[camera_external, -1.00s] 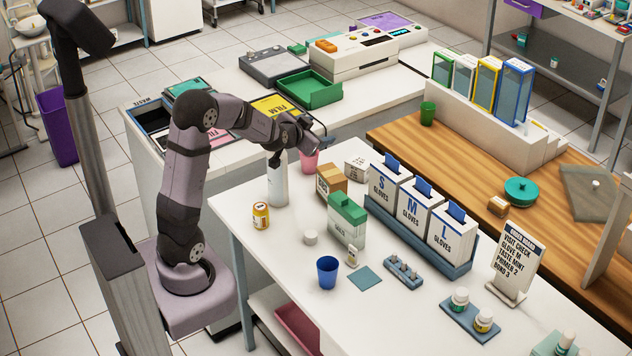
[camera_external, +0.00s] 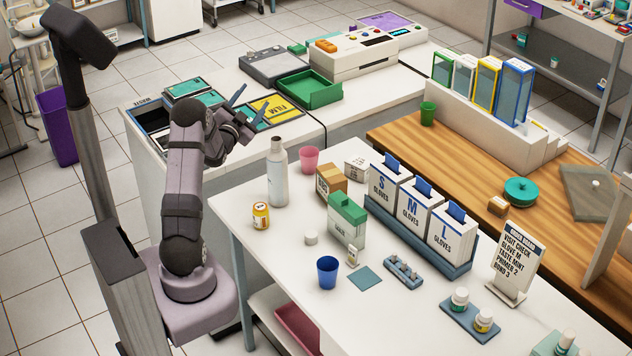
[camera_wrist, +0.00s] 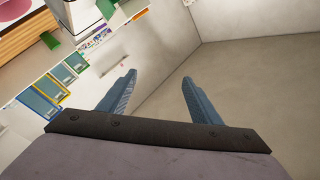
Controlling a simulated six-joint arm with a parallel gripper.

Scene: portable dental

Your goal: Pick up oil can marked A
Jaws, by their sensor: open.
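My gripper (camera_external: 254,104) is open and empty, raised over the back counter near the yellow FILM tray. In the wrist view its two blue fingers (camera_wrist: 159,77) are spread apart with nothing between them, facing the wall and shelf area. A tall pale grey bottle (camera_external: 277,178) with a dark top stands upright on the white table, in front of and apart from my gripper. I cannot read a letter A on it or on any other container, so I cannot tell which one is the oil can.
A yellow-labelled jar (camera_external: 261,215), pink cup (camera_external: 309,159), green-topped box (camera_external: 346,222), blue cup (camera_external: 327,271) and glove boxes (camera_external: 405,205) stand on the white table (camera_external: 270,255). A green tray (camera_external: 310,90) lies on the back counter. The table's front left is mostly clear.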

